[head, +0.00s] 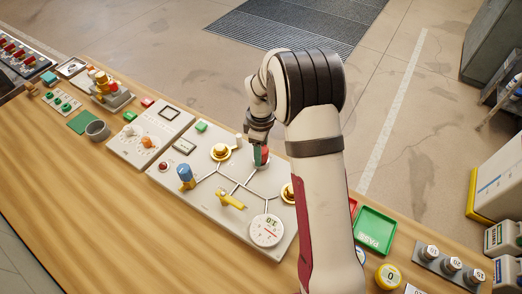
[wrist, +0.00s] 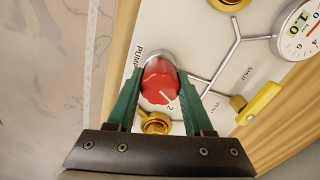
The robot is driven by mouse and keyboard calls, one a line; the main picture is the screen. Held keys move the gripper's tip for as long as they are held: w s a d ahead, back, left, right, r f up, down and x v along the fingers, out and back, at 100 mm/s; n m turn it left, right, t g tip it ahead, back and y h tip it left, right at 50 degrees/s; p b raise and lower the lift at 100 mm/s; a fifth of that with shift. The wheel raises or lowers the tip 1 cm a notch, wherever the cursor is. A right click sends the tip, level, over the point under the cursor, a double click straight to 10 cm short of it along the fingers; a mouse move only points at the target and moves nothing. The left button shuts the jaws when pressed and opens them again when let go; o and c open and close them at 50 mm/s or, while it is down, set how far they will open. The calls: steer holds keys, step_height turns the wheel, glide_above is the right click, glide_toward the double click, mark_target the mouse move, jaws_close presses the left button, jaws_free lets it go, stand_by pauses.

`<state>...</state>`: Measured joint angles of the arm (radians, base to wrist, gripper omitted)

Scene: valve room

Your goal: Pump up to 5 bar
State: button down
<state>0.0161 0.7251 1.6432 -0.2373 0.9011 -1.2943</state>
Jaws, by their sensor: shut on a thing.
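The red pump knob (wrist: 160,84) sits on the white valve panel (head: 180,200), beside the printed word PUMP. A white pointer mark shows on its face, near a figure 2. My gripper (wrist: 158,88) has its green fingers on both sides of the red knob and is shut on it. In the head view, my gripper (head: 260,157) is at the panel's far edge, and my arm hides part of the panel. The round gauge (head: 267,230) shows 1.0; it also shows at the corner of the wrist view (wrist: 300,30). A yellow lever (wrist: 258,103) lies near the words SHUT and VENT.
Brass knobs (head: 220,152) and a blue-topped knob (head: 186,174) stand on the same panel, joined by grey pipe lines. A second panel (head: 150,133) and a grey cup (head: 97,129) are to the left. A green tray (head: 375,231) is to the right.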

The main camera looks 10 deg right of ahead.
steer(key=m, duration=0.5)
steer(key=shift+m, duration=0.3)
steer(key=m, duration=1.2)
steer(key=shift+m, duration=0.3)
steer(key=m, duration=0.5)
steer(key=shift+m, duration=0.4)
steer(key=shift+c, duration=1.4)
jaws_free()
